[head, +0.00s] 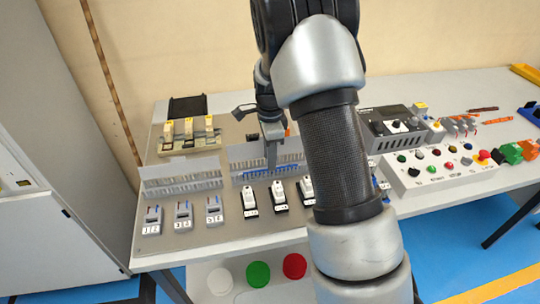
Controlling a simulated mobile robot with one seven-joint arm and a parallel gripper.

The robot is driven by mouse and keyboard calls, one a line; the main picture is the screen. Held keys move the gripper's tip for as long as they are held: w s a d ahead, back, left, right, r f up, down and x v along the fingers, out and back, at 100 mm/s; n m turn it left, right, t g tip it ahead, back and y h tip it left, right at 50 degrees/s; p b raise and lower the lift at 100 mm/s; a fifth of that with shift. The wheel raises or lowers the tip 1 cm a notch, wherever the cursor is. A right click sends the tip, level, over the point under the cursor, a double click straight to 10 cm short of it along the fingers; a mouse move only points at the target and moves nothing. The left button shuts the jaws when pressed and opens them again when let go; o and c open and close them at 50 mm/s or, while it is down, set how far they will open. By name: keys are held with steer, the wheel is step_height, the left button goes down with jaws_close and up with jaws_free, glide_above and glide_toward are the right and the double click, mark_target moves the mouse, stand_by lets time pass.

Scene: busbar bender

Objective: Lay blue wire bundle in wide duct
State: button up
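The wide duct (238,167) is a pale slotted channel in the middle of the grey panel, and my arm hides its right part. The blue wire bundle (288,168) shows as a thin blue strip along the duct's front side. I cannot tell whether it lies fully inside the duct walls. My gripper (271,165) points down at the duct, with its fingertips at the blue strip. The fingers look close together, but the view is too small to tell whether they hold the bundle. More blue (381,184) shows right of my forearm.
A shorter slotted duct (182,178) lies to the left. Grey modules (183,215) and black-and-white switches (250,198) line the front. Terminal blocks (188,133) stand behind. A button box (440,167) and orange and green connectors (512,152) are at the right.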

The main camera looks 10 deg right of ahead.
steer(key=shift+o, duration=0.2)
steer(key=shift+r, duration=0.1)
step_height(320, 180, up, 17)
steer(key=p, duration=0.2)
steer(key=shift+r, duration=0.1)
stand_by(0.4)
